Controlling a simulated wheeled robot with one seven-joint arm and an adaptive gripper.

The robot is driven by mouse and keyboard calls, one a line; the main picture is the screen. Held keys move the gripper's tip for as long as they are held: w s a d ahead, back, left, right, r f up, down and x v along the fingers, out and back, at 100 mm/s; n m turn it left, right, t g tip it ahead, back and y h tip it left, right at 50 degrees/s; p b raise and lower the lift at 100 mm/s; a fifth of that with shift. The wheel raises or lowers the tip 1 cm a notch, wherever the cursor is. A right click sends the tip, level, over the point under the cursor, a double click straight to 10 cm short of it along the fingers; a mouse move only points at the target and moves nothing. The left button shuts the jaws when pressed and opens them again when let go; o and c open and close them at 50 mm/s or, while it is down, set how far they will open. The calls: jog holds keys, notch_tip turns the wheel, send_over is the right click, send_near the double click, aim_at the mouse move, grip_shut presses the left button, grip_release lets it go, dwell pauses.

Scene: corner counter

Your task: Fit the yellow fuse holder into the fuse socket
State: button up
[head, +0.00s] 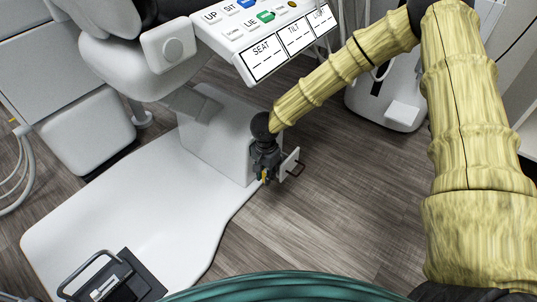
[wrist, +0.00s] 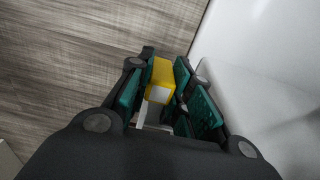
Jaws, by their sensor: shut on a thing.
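My gripper (head: 264,170) is low beside the white chair pedestal, pointing down. In the wrist view my gripper (wrist: 160,85) has its teal-padded fingers closed on both sides of the yellow fuse holder (wrist: 161,73), which has a pale end face. In the head view only a small part of the yellow fuse holder (head: 265,177) shows at the fingertips. I cannot make out the fuse socket in either view; the pedestal side by the gripper is mostly hidden from the head camera.
A small white panel with a dark handle (head: 290,163) stands out just right of my gripper. The white pedestal (head: 219,140) rises from the floor plate (head: 130,215). A foot control (head: 113,280) sits at lower left. A control panel (head: 290,44) is above. Wood floor (head: 330,210) is clear to the right.

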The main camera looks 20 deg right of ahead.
jog(key=w+d+f+b, duration=0.1)
jog(key=w+d+b, duration=0.1)
jog(key=w+b, duration=0.2)
jog(key=w+d+f+b, duration=0.2)
jog(key=w+d+b, duration=0.1)
jog(key=w, duration=0.2)
jog(key=w+d+f+b, duration=0.2)
jog(key=w+b, duration=0.2)
jog(key=w, duration=0.1)
jog(key=shift+w+d+b, duration=0.15)
jog(key=shift+d+b, duration=0.2)
jog(key=shift+f+p, duration=0.6)
jog(key=shift+p, duration=0.2)
jog(key=o, duration=0.9)
jog(key=shift+r+b, duration=0.15)
jog(key=shift+b, duration=0.25)
